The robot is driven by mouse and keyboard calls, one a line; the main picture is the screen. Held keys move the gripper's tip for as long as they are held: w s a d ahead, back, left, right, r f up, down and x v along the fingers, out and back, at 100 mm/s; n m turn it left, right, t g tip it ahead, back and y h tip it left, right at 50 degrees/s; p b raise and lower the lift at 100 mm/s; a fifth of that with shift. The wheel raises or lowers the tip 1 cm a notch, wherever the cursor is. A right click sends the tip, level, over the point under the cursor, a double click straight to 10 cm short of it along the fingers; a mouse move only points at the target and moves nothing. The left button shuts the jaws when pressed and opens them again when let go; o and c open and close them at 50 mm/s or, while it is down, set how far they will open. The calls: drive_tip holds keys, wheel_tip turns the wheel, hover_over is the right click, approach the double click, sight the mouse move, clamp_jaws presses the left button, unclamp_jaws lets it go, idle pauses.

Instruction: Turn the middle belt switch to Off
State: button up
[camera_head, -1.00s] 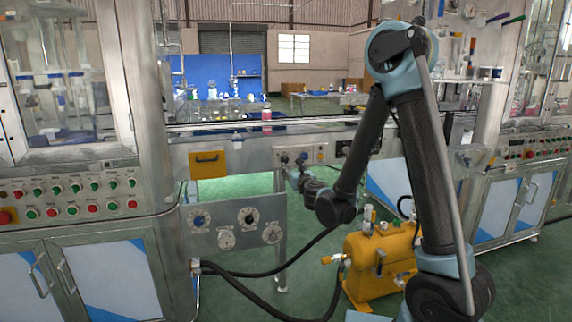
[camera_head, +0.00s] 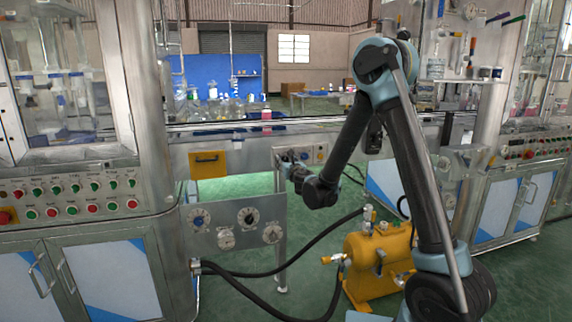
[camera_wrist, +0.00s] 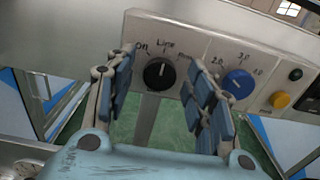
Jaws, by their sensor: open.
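The black rotary switch (camera_wrist: 157,73) sits on a pale metal panel under the conveyor, beside the labels "On" and "Line"; another label at its right is partly hidden by a finger. Its pointer direction is hard to tell. My gripper (camera_wrist: 160,80) is open, with one blue-padded finger at each side of the switch in the wrist view and nothing held. In the head view my gripper (camera_head: 286,161) is at the panel and covers the switch.
A blue dial (camera_wrist: 238,83) with numbers is just right of the fingers. A yellow button (camera_wrist: 280,100) and a black button (camera_wrist: 295,74) lie farther right. A yellow tank (camera_head: 375,265) with hoses stands on the floor below.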

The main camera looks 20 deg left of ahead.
drive_tip(key=shift+c, duration=0.5)
drive_tip(key=c, duration=1)
drive_tip(key=shift+o, duration=0.2)
drive_tip(key=shift+s+a, duration=0.1)
drive_tip(key=shift+a, duration=0.05)
drive_tip(key=n, duration=0.4)
drive_tip(key=shift+n, duration=0.4)
drive_tip(key=shift+s+n, duration=0.1)
drive_tip(key=shift+n, duration=2.4)
drive_tip(key=shift+f, duration=0.1)
